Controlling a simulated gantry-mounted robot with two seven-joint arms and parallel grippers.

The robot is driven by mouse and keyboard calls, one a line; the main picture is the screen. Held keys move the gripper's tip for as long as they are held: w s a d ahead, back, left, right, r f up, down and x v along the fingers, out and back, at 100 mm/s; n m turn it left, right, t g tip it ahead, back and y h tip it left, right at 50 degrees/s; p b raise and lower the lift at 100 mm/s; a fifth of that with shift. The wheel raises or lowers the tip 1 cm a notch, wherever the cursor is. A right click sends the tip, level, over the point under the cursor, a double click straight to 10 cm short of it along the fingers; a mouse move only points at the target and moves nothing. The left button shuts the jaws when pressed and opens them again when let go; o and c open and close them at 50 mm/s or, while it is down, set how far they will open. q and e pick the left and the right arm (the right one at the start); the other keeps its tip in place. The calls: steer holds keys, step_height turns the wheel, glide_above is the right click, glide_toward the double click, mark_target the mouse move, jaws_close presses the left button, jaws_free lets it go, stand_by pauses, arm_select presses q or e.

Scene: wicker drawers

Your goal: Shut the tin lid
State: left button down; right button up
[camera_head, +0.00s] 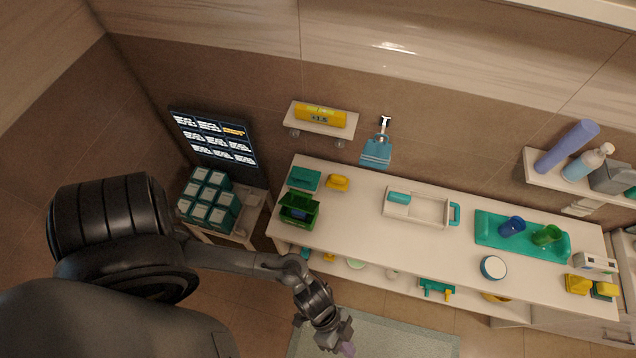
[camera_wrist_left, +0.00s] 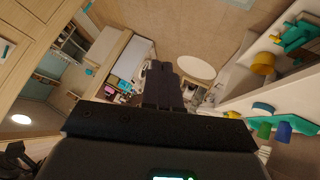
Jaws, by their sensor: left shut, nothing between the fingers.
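A small green tin (camera_head: 298,214) stands on the left end of the long counter in the head view. Its lid looks raised, and something blue shows inside its dark opening. My left gripper (camera_head: 345,347) is low in the head view, in front of the counter and well apart from the tin. Its dark fingers (camera_wrist_left: 163,84) are together and empty in the left wrist view. I cannot make out the tin in the left wrist view. My right gripper is not in view.
The counter (camera_head: 350,230) also holds a teal box (camera_head: 304,179), a yellow item (camera_head: 338,182), a white tray (camera_head: 432,211), a round blue-rimmed container (camera_head: 493,267) and a teal tray (camera_head: 490,239) with cups. A cart with teal boxes (camera_head: 209,201) stands at left.

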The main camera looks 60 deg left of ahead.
arm_select(q)
step_height(320, 180, down, 5)
steer(key=s+a+m+g, duration=0.2)
steer(key=s+a+g, duration=0.1)
steer(key=r+n+g+y+b, duration=0.2)
steer(key=g+y+b, duration=0.15)
steer(key=y, duration=0.25)
glide_above(296, 203)
steer(key=shift+w+f, duration=0.1)
steer(key=w+a+r+t+y, duration=0.1)
steer(key=w+a+r+t, duration=0.2)
steer(key=w+a+r, duration=0.5)
steer(key=s+d+f+b, duration=0.3)
steer(key=d+f, duration=0.2)
steer(key=f, duration=0.5)
steer(key=shift+n, duration=0.4)
